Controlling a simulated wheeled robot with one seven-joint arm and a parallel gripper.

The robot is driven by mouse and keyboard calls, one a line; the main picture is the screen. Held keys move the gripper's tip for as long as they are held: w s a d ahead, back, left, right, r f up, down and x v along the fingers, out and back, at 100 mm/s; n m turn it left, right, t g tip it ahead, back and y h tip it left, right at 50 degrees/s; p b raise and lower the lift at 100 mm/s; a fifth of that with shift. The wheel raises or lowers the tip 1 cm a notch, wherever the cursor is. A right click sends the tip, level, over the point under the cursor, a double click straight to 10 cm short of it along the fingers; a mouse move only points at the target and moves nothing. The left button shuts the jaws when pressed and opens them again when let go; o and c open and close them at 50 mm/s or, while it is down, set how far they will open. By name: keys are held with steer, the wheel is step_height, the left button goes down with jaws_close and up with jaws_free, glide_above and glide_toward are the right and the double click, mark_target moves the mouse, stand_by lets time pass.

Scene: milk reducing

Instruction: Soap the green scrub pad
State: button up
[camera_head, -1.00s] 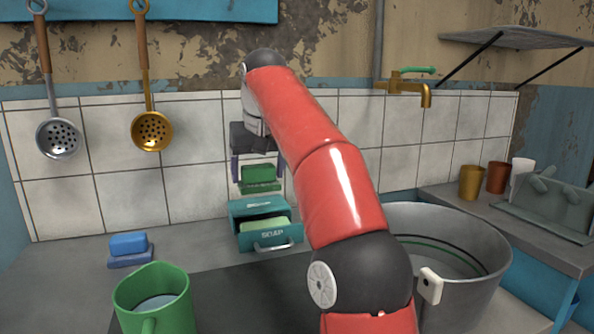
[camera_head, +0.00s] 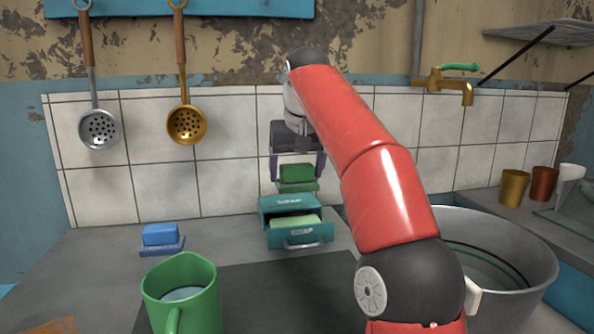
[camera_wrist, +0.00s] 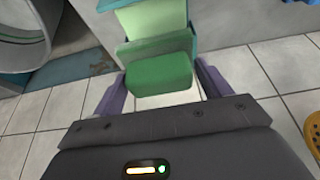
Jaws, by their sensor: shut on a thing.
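The green scrub pad (camera_head: 298,173) is a dark green block on a lighter green layer. My gripper (camera_head: 297,182) is shut on it, one purple finger at each side, and holds it in the air above the teal soap box (camera_head: 279,205). The box's front drawer is pulled out, and a pale green soap bar (camera_head: 296,222) lies in it. In the wrist view the pad (camera_wrist: 160,74) sits between the fingers (camera_wrist: 161,88), with the pale soap (camera_wrist: 152,19) beyond it. The pad looks apart from the soap; the exact gap is hard to tell.
A blue sponge (camera_head: 161,235) lies at left, and a green mug (camera_head: 182,290) stands in front. A large metal pot (camera_head: 535,285) is at right, partly behind my arm. The tiled wall (camera_head: 230,180) is close behind the soap box. Two skimmers hang at left.

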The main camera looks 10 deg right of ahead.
steer(key=shift+f+b, duration=2.5)
steer(key=shift+f, duration=1.05)
steer(key=shift+f, duration=0.55)
step_height(320, 180, up, 7)
steer(key=p, duration=0.7)
steer(key=shift+r+p, duration=0.15)
steer(key=shift+p, duration=0.2)
